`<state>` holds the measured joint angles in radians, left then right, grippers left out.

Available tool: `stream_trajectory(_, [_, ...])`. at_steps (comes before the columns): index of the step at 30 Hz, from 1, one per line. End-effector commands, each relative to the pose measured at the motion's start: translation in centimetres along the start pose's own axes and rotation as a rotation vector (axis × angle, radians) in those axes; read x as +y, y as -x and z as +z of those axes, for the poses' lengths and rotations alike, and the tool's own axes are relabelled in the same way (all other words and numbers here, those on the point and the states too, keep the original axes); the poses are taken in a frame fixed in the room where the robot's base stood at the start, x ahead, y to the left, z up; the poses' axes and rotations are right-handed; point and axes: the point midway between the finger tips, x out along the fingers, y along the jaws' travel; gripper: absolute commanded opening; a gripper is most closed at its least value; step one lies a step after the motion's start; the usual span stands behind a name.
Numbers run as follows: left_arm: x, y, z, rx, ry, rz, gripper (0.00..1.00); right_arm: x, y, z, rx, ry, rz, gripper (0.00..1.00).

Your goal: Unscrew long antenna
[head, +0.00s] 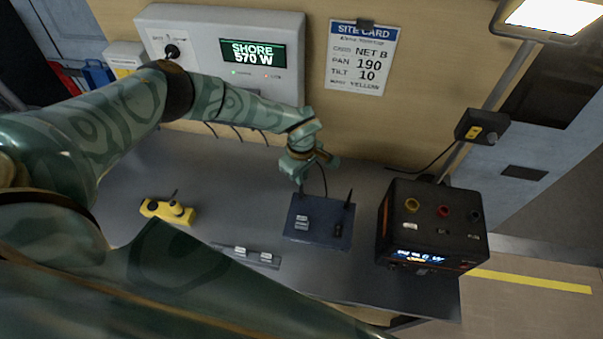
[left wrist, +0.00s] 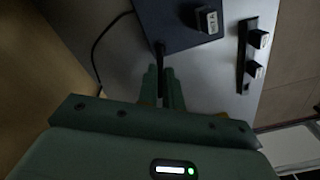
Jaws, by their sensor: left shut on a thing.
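A dark blue box (head: 322,236) with antennas stands on the grey bench. A short dark antenna (head: 350,197) rises at its back right corner. My left gripper (head: 302,180) is over the back left corner, shut on a thin black antenna. In the left wrist view, the antenna (left wrist: 160,48) runs from the box's edge (left wrist: 176,35) in between the two fingers (left wrist: 163,80). Most of this antenna is hidden by the gripper, so its full length cannot be told. My right gripper is not in view.
A black power unit (head: 425,235) stands right of the box. A strip with white blocks (head: 247,253) lies in front, and a yellow tool (head: 168,211) lies left. A display panel (head: 250,55) and a site card (head: 361,60) are on the wall. A cable runs behind the box.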

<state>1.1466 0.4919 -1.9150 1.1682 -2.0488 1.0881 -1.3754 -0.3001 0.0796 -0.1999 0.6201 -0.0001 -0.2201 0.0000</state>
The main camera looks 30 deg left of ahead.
Motion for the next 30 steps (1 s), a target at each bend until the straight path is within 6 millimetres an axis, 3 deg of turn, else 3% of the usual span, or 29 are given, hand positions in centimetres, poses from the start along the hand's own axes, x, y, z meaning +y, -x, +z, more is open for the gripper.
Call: stream_trajectory(30, [0.0,2.2,0.0,0.0,-0.001,0.0,0.0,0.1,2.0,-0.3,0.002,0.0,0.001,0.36])
